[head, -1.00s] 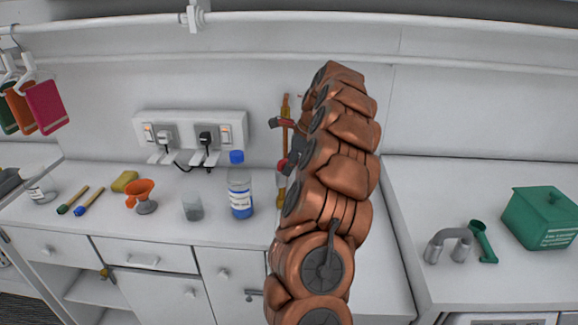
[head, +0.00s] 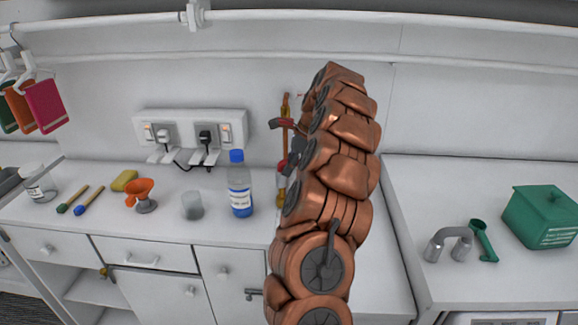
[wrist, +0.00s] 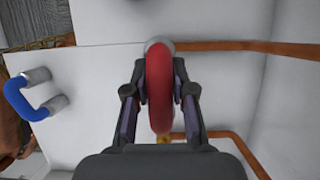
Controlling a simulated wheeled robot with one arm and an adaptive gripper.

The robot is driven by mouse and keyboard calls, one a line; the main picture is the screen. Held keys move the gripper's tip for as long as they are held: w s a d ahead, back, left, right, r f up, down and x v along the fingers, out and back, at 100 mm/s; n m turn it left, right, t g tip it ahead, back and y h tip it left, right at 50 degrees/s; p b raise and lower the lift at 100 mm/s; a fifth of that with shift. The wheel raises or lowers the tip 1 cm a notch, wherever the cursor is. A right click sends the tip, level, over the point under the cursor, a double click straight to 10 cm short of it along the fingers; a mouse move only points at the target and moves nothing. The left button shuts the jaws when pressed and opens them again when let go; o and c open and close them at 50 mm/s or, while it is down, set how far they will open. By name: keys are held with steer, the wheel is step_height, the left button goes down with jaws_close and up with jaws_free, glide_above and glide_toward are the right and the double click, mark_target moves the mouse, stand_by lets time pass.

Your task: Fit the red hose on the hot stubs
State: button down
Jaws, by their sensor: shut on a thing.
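My gripper (wrist: 160,105) is shut on the red hose (wrist: 159,75), which runs between its two fingers in the wrist view. A grey end cuff (wrist: 160,43) shows at the hose's upper end. An upper copper pipe (wrist: 240,46) meets the area behind that cuff; I cannot tell whether the cuff is on a stub. A small brass-coloured piece (wrist: 163,139) shows below the hose's lower part, whose end is hidden by my gripper. In the head view my arm hides most of this; a copper pipe (head: 285,106) stands at the wall.
A blue hose (wrist: 22,100) with grey cuffs is left of my gripper in the wrist view. A blue-capped bottle (head: 239,190), a cup (head: 192,206) and an orange funnel (head: 139,191) stand on the counter. A grey bent hose (head: 450,240) and green box (head: 543,216) are at right.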

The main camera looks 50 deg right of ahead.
steer(key=shift+f+b, duration=0.8)
steer(key=shift+f, duration=1.3)
steer(key=c, duration=0.9)
jaws_free()
steer(key=shift+v, duration=5.95)
